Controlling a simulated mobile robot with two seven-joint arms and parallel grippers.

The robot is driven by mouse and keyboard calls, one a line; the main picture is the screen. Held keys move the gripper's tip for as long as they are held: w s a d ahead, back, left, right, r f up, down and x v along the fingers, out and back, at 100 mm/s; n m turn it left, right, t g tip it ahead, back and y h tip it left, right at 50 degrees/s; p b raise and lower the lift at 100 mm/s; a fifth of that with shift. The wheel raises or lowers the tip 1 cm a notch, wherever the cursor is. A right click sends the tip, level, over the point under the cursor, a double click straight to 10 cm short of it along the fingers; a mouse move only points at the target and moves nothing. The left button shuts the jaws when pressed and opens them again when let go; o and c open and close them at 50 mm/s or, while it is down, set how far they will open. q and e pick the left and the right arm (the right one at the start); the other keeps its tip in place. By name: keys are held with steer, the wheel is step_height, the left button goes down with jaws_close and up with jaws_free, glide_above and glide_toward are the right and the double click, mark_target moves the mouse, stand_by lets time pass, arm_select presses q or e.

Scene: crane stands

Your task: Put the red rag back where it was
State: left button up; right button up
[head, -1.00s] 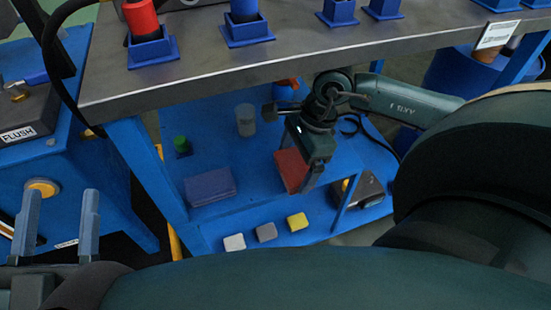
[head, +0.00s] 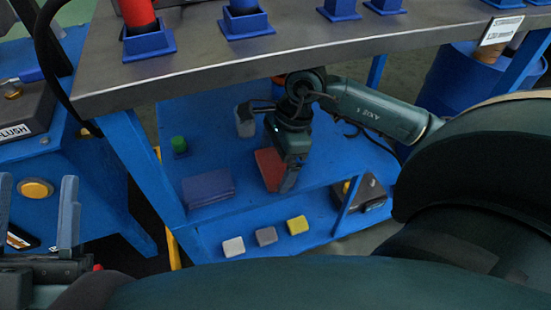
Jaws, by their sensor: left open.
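The red rag (head: 269,168) is a folded, flat red piece over the blue lower shelf, right of a folded dark blue rag (head: 207,188). My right gripper (head: 287,182) reaches down under the tabletop with its fingers at the rag's right side. It appears shut on the rag, and one finger is partly hidden. I cannot tell whether the rag touches the shelf. My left gripper (head: 38,190) is open and empty at the lower left, away from the shelf.
The grey tabletop (head: 330,45) with blue holders overhangs the shelf (head: 222,160). A grey cup (head: 245,122) and a green-topped piece (head: 179,145) stand behind the rags. White (head: 233,246), grey (head: 266,236) and yellow (head: 297,225) blocks lie in front. A shelf post (head: 350,205) stands right.

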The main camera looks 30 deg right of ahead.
steer(key=shift+o, duration=0.3)
steer(key=shift+r, duration=0.2)
steer(key=shift+s+d+r+p, duration=0.15)
steer(key=shift+d+r+p, duration=0.45)
steer(key=shift+p, duration=0.1)
steer(key=d, duration=0.3)
steer(key=s+d+p, duration=0.1)
steer(key=d, duration=0.3)
steer(key=s+d, duration=0.1)
steer(key=d, duration=0.2)
steer(key=shift+s+d+f+p, duration=0.1)
steer(key=shift+s+d+p, duration=0.15)
steer(key=shift+d+p, duration=0.05)
arm_select(q)
steer(key=f+n+y, duration=0.2)
steer(key=f+n+g+y, duration=0.1)
steer(key=shift+s+d+f, duration=0.25)
steer(key=shift+s+f, duration=0.15)
arm_select(e)
steer(key=shift+d, duration=0.1)
arm_select(q)
steer(key=shift+w+r, duration=0.1)
arm_select(e)
steer(key=shift+s, duration=0.1)
